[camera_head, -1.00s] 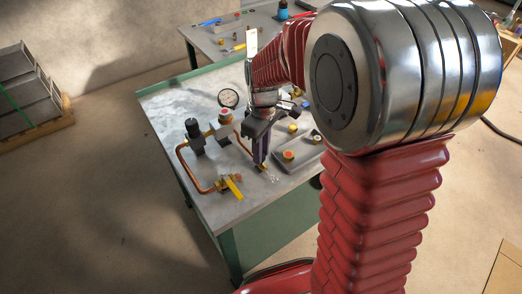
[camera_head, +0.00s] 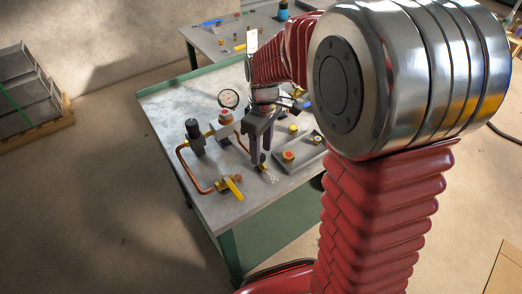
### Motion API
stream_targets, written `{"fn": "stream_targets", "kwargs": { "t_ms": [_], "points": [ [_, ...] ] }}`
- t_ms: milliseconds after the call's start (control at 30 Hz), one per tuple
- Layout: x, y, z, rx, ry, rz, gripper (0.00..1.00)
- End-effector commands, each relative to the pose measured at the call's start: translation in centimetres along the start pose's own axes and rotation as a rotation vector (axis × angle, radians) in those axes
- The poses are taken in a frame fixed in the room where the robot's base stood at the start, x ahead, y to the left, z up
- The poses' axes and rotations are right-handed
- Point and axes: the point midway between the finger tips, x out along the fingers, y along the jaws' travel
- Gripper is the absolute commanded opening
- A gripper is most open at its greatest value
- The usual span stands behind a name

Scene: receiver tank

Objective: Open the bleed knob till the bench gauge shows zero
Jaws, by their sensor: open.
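The bench gauge (camera_head: 229,98), a round white dial with a dark rim, stands on the copper and brass pipework; its needle is too small to read. My gripper (camera_head: 261,156) points down over the right end of this pipework, with its fingers open. A small brass fitting (camera_head: 262,167) sits at the fingertips, partly hidden; it may be the bleed knob, but I cannot tell whether the fingers touch it. Pale specks (camera_head: 271,178) show on the bench beside it. A red-topped knob (camera_head: 225,115) and a black knob (camera_head: 193,128) are on the same pipework.
A yellow lever (camera_head: 233,188) stands near the bench's front edge, by the copper pipe (camera_head: 183,165). A grey tray (camera_head: 309,156) with a red-topped part (camera_head: 288,155) lies to the right of my gripper. The left back of the green-edged bench (camera_head: 160,97) is clear.

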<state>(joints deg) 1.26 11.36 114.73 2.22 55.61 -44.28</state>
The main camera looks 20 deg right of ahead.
Motion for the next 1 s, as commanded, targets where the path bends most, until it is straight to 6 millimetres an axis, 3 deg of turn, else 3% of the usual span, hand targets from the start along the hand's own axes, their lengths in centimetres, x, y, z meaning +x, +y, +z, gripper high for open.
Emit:
{"fn": "stream_targets", "kwargs": {
  "t_ms": [600,800,1000],
  "points": [
    [-10.2,0.1,-0.1,0.0,0.003,0.003,0.42],
    [-12.3,0.1,0.0,0.0,0.001,0.001,0.42],
    [-12.7,0.1,0.0,0.0,0.001,0.001,0.42]
  ]
}}
